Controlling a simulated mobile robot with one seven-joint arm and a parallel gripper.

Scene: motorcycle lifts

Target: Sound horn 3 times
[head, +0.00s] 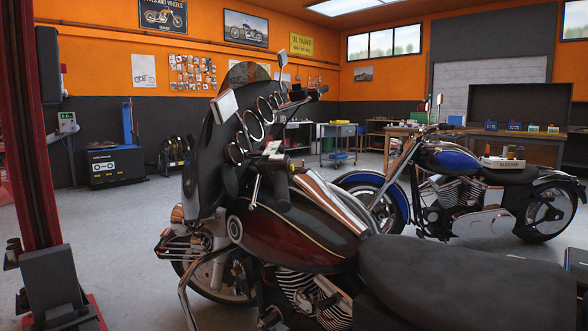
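A dark red and black motorcycle (300,228) stands close in front, its front end toward the left. Its black fairing (206,165) carries several round chrome-rimmed gauges (253,124). The near handlebar end (268,185) has a small control cluster (274,151) with light and coloured parts. I cannot make out which part is a horn button. The far handlebar grip (316,93) shows beyond the gauges. My gripper is not in view.
A red lift post (35,130) stands at the left. A blue motorcycle (455,165) is parked behind at the right, before a workbench (500,134). A black cabinet (112,166) stands by the left wall. Open grey floor (125,225) lies left of the near motorcycle.

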